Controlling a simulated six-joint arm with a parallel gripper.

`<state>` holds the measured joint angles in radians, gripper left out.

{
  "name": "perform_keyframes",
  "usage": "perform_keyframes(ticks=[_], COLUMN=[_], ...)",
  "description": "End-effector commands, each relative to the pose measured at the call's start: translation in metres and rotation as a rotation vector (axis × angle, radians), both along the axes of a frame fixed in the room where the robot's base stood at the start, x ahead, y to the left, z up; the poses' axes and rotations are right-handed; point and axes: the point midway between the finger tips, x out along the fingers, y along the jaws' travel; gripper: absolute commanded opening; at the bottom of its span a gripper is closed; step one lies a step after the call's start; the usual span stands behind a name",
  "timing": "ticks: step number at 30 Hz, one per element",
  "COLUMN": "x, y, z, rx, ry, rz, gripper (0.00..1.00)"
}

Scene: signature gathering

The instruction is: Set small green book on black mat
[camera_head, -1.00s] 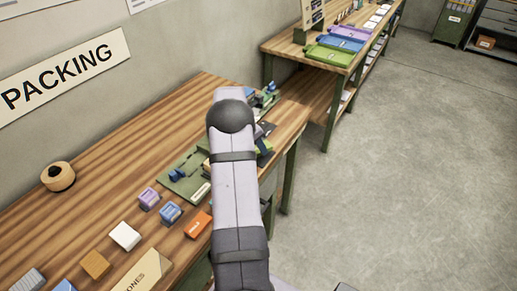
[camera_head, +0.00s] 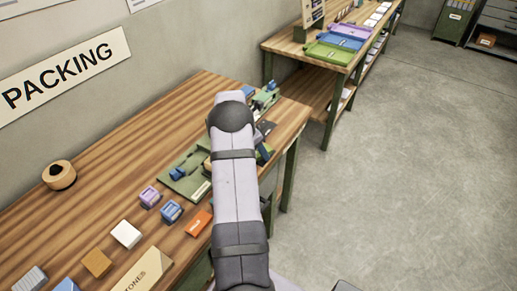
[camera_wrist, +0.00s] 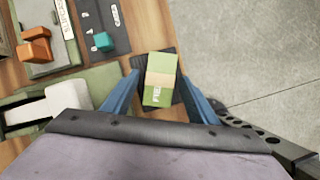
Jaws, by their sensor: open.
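The small green book (camera_wrist: 160,80) has a tan band and pale lettering. In the wrist view it lies on the black mat (camera_wrist: 169,54), whose dark edges show around it. My gripper (camera_wrist: 161,75) is open, with one blue finger on each side of the book. A gap shows between the book and each finger. In the head view my arm hides most of this spot, and only a sliver of green and dark shows at its right side.
A dark card with a teal block (camera_wrist: 104,41) and a green tray with an orange block (camera_wrist: 36,49) lie left of the mat. The bench edge is close on the right, with floor beyond. Several small boxes stand nearer on the bench, including an orange one (camera_head: 198,223).

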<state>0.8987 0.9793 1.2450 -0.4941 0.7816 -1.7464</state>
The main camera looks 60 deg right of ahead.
Motion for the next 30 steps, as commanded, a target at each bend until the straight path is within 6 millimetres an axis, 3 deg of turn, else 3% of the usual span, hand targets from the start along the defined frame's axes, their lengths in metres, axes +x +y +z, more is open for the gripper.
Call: perform_keyframes(ticks=[8,21,30], x=[0.003,0.014,0.017], y=[0.005,0.032,0.041], z=[0.016,0.085,0.111], rx=[-0.003,-0.002,0.000], ry=[-0.002,-0.002,-0.001], rz=[0.000,0.001,0.000], gripper=[0.53,0.53,0.53])
